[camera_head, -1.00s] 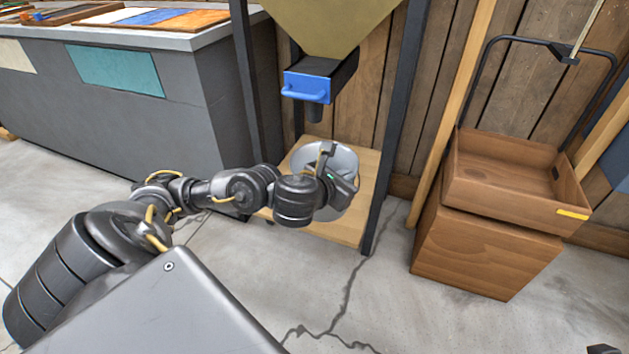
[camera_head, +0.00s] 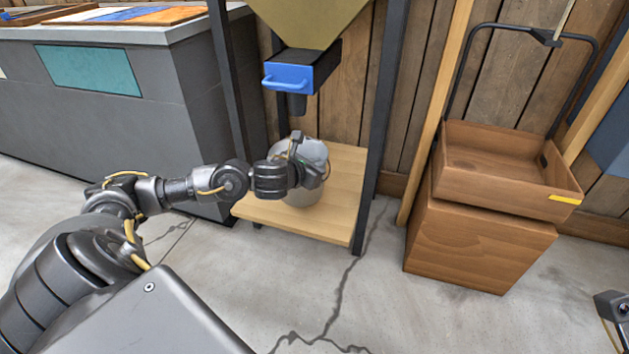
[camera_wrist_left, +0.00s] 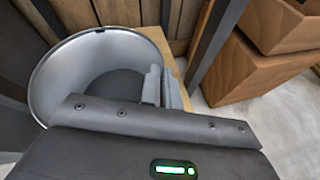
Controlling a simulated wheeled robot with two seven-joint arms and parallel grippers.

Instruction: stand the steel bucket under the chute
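The steel bucket (camera_head: 313,150) is in the stand, over the wooden shelf (camera_head: 338,215) and below the chute (camera_head: 297,104). It looks close to upright; I cannot tell whether its base rests on the shelf. My left gripper (camera_head: 300,160) covers part of its front. In the left wrist view the bucket's open mouth (camera_wrist_left: 95,75) looks empty, and the fingers of the left gripper (camera_wrist_left: 162,75) are closed on its rim at the right side. A piece of my right gripper (camera_head: 613,306) shows at the lower right edge; its fingers are unclear.
The chute has a blue drawer-like gate (camera_head: 290,76) with a handle, under a yellowish hopper (camera_head: 308,18). Dark stand legs (camera_head: 380,110) flank the shelf. A grey counter (camera_head: 130,110) stands left; a wooden tray (camera_head: 500,185) on a wooden box (camera_head: 475,240) stands right. The front floor is clear.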

